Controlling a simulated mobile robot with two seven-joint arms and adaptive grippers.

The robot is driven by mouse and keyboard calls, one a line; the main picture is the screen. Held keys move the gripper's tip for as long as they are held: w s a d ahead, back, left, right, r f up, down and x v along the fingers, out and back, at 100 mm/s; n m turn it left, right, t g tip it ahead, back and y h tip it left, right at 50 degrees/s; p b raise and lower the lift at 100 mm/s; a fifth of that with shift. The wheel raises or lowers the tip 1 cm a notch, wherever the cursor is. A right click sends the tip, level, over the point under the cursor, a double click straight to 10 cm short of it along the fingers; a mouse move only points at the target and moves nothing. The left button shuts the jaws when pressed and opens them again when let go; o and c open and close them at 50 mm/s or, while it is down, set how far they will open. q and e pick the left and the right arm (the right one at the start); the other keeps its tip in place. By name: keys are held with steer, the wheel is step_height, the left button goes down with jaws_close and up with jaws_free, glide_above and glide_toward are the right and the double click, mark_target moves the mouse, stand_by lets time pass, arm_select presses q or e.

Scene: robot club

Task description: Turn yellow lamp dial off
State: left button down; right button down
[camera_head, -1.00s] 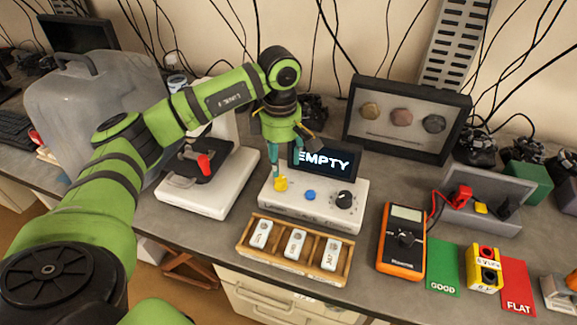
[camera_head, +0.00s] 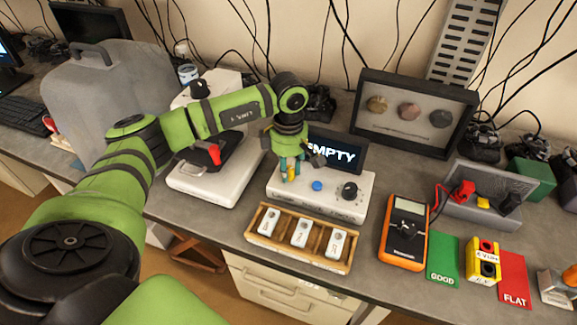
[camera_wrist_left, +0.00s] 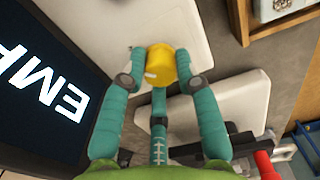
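The yellow lamp dial (camera_head: 291,178) sits at the left of the white control box (camera_head: 335,208), mostly covered by my left gripper in the head view. My left gripper (camera_head: 290,172) points down over it. In the left wrist view, the yellow dial (camera_wrist_left: 160,66) stands between the teal fingers of my left gripper (camera_wrist_left: 160,60), which are drawn in close around it; contact on each side is hard to make out. A white mark shows on the dial's side. The box also has a blue button (camera_head: 317,186) and a black knob (camera_head: 350,191). My right gripper is out of view.
The screen (camera_head: 340,154) behind the box is lit, partly hidden by my gripper. A wooden tray (camera_head: 262,250) with white pieces lies in front. A white device with a red lever (camera_head: 214,154) stands left. An orange multimeter (camera_head: 404,232) lies right.

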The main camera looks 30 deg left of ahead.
arm_select(q)
steer(key=n+b, duration=0.2)
steer(key=n, duration=0.2)
steer(key=shift+f+b, duration=0.15)
steer(key=shift+b, duration=0.25)
steer(key=n+b, duration=0.1)
steer(key=n, duration=0.3)
steer(key=shift+n+b, duration=0.4)
steer(key=n+b, duration=0.1)
steer(key=n, duration=0.3)
steer(key=shift+n, duration=0.3)
steer(key=shift+n+b, duration=0.55)
steer(key=shift+n, duration=1.75)
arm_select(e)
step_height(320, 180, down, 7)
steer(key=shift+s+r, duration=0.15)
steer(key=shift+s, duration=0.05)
arm_select(q)
steer(key=c, duration=0.9)
jaws_free()
